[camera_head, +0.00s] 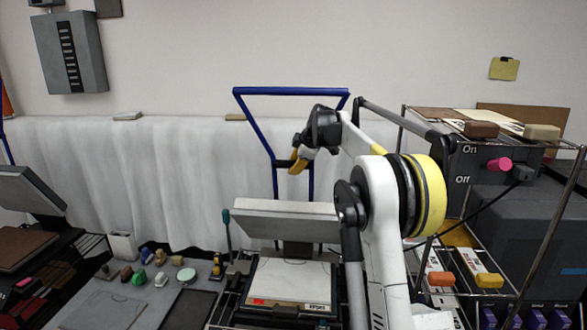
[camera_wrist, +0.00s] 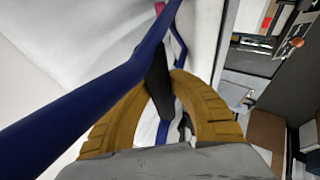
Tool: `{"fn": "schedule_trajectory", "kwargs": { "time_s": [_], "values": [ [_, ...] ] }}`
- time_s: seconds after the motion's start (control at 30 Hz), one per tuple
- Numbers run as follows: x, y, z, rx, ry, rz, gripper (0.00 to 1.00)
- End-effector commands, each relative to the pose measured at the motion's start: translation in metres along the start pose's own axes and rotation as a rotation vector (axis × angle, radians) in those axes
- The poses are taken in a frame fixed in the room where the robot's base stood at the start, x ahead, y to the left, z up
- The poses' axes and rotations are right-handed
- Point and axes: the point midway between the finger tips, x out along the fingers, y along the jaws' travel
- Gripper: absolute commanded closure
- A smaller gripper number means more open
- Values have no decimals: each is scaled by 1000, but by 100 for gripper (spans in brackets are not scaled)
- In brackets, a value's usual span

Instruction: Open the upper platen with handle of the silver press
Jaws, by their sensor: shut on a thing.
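The silver press stands at the centre of the head view. Its thick grey upper platen (camera_head: 285,222) is raised above a lower bed that holds a white sheet (camera_head: 290,282). A blue tubular handle (camera_head: 258,130) rises upright behind the platen, with a top bar and a dark lower crossbar. My gripper (camera_head: 297,166), with yellow fingers, is at the handle's lower crossbar. In the wrist view, its ribbed yellow fingers (camera_wrist: 162,85) close around a black piece (camera_wrist: 158,80) of the handle. A blue handle tube (camera_wrist: 100,88) crosses in front. My arm hides the platen's right end.
Another press (camera_head: 30,192) stands open at the left edge. Small coloured items and a dark tray (camera_head: 188,308) lie on the surface left of the silver press. A wire rack with a grey On/Off box (camera_head: 465,180) stands at right. A white curtain (camera_head: 170,180) hangs behind.

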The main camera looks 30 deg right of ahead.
Motion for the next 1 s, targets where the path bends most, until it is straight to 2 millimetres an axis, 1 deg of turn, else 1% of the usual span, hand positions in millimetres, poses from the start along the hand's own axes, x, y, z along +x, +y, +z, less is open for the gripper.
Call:
{"fn": "schedule_trajectory", "kwargs": {
  "time_s": [0.1,0.47,0.5,0.53,0.57,0.87,0.97,1.0],
  "values": [
    [-1,4,0,0,0,2,100],
    [0,4,0,0,0,3,100],
    [0,4,0,0,0,2,68],
    [0,4,0,0,0,2,58],
    [0,4,0,0,0,2,52],
    [-1,4,0,0,0,2,52],
    [-8,4,0,0,0,2,52],
    [-14,4,0,1,-1,2,52]
  ]
}}
